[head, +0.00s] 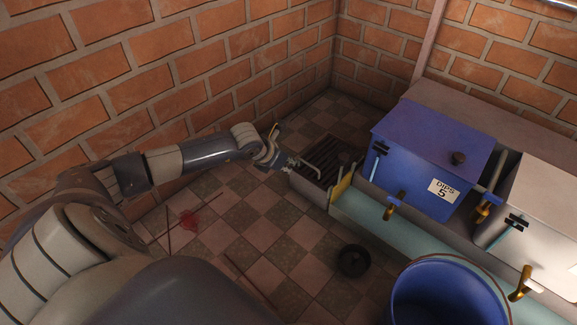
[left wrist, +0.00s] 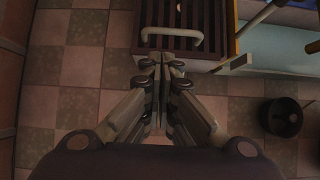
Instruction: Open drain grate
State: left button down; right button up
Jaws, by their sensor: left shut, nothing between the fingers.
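The drain grate (head: 330,158) is a dark slatted panel set in a light box frame on the floor, by the end of the trough. It lies flat, and it also shows at the top of the left wrist view (left wrist: 211,22). A pale U-shaped handle (left wrist: 172,32) is on its near side. My left gripper (head: 287,163) is shut and empty. Its fingertips (left wrist: 165,61) are close to the box's near edge, just short of the handle; whether they touch the box I cannot tell. My right gripper is out of view.
A pale green trough (head: 400,238) runs right from the drain box, below a blue tank (head: 430,155) with brass taps. A blue bucket (head: 445,295) and a small dark pot (head: 354,261) stand in front. Thin sticks and a red patch (head: 189,220) lie on the tiled floor.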

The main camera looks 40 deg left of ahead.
aim_at(302, 171)
pick_arm(q)
jog(key=b+x, duration=0.5)
jog(key=x, duration=0.3)
jog(key=shift+r, duration=0.15)
